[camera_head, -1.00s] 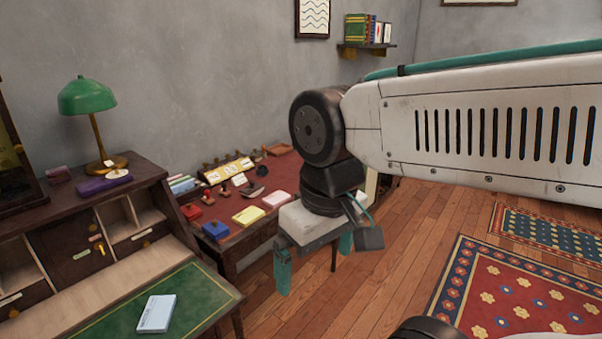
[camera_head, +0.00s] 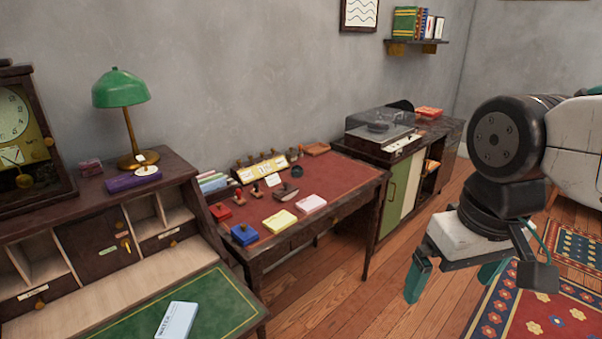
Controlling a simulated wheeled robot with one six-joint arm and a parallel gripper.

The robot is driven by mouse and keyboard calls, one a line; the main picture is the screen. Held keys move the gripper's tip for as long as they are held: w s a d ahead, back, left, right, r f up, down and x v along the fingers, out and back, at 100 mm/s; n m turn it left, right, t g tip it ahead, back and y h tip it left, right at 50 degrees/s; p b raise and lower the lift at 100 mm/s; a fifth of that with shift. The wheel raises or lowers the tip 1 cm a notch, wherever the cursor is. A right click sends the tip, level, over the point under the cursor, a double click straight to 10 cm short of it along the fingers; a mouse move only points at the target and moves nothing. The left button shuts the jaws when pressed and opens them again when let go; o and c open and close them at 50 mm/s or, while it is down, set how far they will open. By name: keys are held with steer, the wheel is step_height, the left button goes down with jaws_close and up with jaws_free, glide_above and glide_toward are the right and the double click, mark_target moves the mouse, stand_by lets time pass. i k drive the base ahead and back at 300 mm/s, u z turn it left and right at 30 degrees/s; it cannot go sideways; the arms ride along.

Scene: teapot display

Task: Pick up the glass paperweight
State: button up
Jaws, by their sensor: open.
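I cannot make out a glass paperweight in this view. My gripper (camera_head: 450,282) hangs at the right, pointing down over the wooden floor and the rug. Its two teal fingers are apart with nothing between them. It is well clear of the desks. The red-topped desk (camera_head: 352,178) stands in the middle against the wall, with small items on it. They include a blue stamp or ink block (camera_head: 244,234), a yellow pad (camera_head: 280,221), a pink pad (camera_head: 311,203) and a dark rocker-like piece (camera_head: 286,191).
A writing desk with a green top (camera_head: 225,298) stands at the left, with a white-blue box (camera_head: 177,320), a green lamp (camera_head: 121,88) and a clock (camera_head: 20,130). A cabinet with a record player (camera_head: 382,128) stands beyond the red desk. Open floor (camera_head: 335,290) lies in front.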

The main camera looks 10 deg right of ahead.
mark_target(296, 171)
steer(key=z, duration=0.3)
steer(key=k, duration=0.4)
steer(key=z, duration=1.25)
steer(key=i, duration=2.3)
steer(key=u, duration=0.2)
steer(key=i, duration=1.05)
steer(key=u, duration=1.35)
steer(key=i, duration=0.85)
steer(key=u, duration=1.25)
steer(key=i, duration=0.35)
steer(key=u, duration=0.15)
